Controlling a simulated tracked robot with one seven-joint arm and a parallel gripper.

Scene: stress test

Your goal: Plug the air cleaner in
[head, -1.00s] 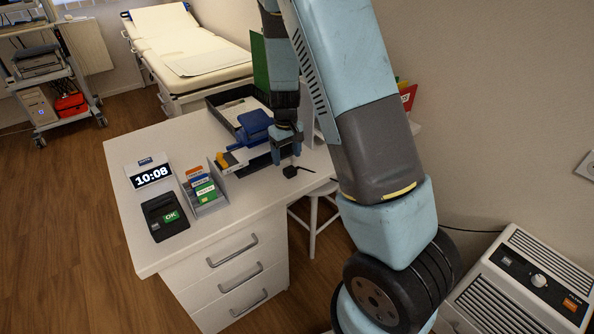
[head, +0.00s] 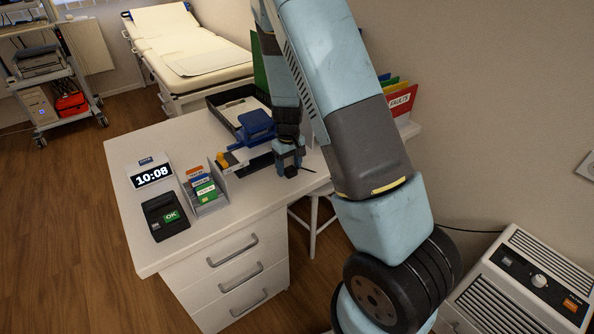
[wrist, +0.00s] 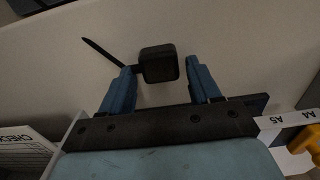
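The air cleaner (head: 520,285) is a pale box with a dark control panel at the lower right of the head view. A black plug (wrist: 160,63) with a short stretch of cord lies on the white desk. In the head view the plug (head: 291,171) is partly hidden by my gripper (head: 290,160). In the wrist view my gripper (wrist: 162,78) is open, with one blue finger on each side of the plug and gaps between. I cannot tell how far the fingertips reach down beside it. A wall socket (head: 586,165) shows at the right edge.
A blue hole punch (head: 256,126) and a dark paper tray (head: 225,98) stand close left of my gripper. A card holder (head: 206,192), a clock (head: 151,176) and a card terminal (head: 165,214) are on the desk's left.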

